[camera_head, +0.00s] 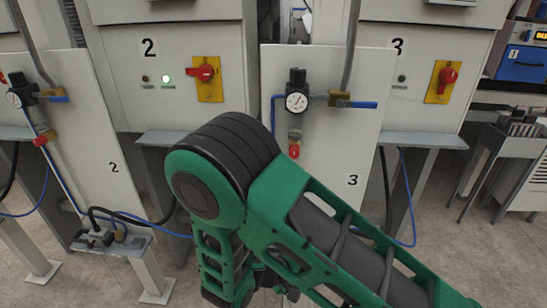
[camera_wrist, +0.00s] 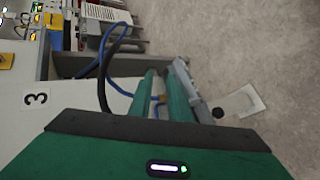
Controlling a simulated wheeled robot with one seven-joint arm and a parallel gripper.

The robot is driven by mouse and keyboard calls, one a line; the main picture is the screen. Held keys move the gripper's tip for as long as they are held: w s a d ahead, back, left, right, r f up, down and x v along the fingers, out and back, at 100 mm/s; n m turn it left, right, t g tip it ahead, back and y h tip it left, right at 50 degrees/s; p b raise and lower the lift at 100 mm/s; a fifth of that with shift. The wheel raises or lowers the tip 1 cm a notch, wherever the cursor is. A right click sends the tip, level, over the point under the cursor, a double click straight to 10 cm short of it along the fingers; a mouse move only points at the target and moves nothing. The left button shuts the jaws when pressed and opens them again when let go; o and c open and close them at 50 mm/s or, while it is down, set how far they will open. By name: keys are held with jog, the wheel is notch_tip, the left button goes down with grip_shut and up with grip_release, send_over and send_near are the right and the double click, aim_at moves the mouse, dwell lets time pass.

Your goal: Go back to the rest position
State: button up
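My gripper (camera_wrist: 163,73) shows in the wrist view as two green fingers reaching out past the wrist housing. A gap shows between them, with a small yellow-orange thing and some blue hose seen at the gap. I see nothing clearly clamped between the fingers. In the head view my green and black arm is folded across the middle and lower right, in front of the panel marked 3 (camera_head: 325,130). My fingertips are hidden there behind the arm.
Cabinet 2 (camera_head: 120,70) has a lit green lamp and a red rotary switch (camera_head: 205,72). A pressure gauge (camera_head: 296,102) and valve sit just above my arm. Blue hoses (camera_head: 408,195) hang near it. A grey metal stand (camera_head: 505,145) is at right. Open floor (camera_head: 480,250) lies lower right.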

jog(key=s+d+r+m+g+y, duration=0.2)
jog(key=d+r+m+g, duration=0.2)
jog(key=d+r, duration=0.5)
jog(key=s+d+r+m+g+y, duration=0.2)
jog(key=d+r+m+g+y, duration=0.15)
jog(key=d+r, duration=0.55)
jog(key=s+d+r+m+t+y, duration=0.1)
jog(key=s+d+r, duration=0.3)
jog(key=s, duration=0.4)
jog(key=s+d+r+m+t+y, duration=0.1)
jog(key=s+d+r+m+y, duration=0.2)
jog(key=s, duration=0.5)
jog(key=shift+s+d+r+m+y, duration=0.4)
jog(key=shift+d+r+y, duration=0.3)
jog(key=shift+d, duration=0.45)
jog(key=shift+w+f, duration=0.25)
jog(key=shift+w, duration=0.35)
